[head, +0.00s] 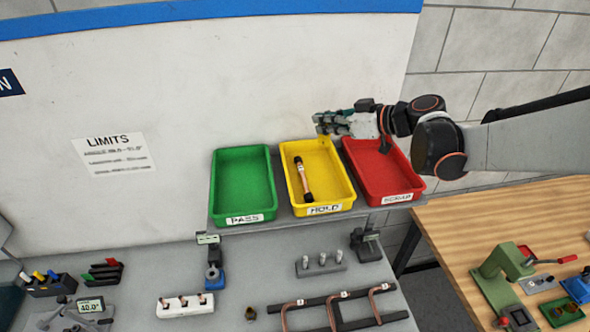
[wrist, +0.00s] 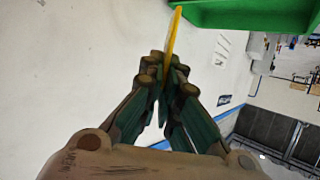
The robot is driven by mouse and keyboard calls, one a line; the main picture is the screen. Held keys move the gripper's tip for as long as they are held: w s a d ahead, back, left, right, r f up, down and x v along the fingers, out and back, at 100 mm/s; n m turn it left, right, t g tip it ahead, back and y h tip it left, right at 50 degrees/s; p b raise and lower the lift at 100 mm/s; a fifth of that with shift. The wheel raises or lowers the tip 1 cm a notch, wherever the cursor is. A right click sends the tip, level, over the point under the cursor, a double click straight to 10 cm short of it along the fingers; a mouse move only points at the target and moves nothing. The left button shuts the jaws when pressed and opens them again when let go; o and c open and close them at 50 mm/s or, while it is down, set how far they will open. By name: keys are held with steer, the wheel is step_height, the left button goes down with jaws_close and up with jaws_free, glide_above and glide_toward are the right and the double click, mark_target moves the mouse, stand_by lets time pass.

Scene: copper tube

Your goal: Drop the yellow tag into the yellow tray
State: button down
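My gripper (head: 322,121) is above the back part of the yellow tray (head: 345,205), which bears a HOLD label. In the wrist view my gripper (wrist: 166,68) is shut on the thin yellow tag (wrist: 173,38), seen edge-on and sticking out past the fingertips. In the head view the tag is too small against the gripper to make out clearly. A short copper tube with dark ends (head: 302,180) lies in the left half of the yellow tray. The tray floor to the right of it is bare.
A green PASS tray (head: 243,213) stands left of the yellow tray, and a red tray (head: 402,197) stands right of it. All are on a grey shelf against a white wall. Copper tubes on a black rack (head: 335,311) and small tools lie on the bench below.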

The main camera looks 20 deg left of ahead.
mark_target(323, 141)
steer(key=shift+w+a, duration=0.1)
steer(key=shift+a, duration=0.2)
steer(key=shift+d+f+b, duration=0.15)
steer(key=shift+f+b, duration=0.3)
steer(key=shift+f, duration=0.1)
steer(key=shift+f+b, duration=1.25)
steer(key=shift+f, duration=1.1)
steer(key=c, duration=1.7)
jaws_free()
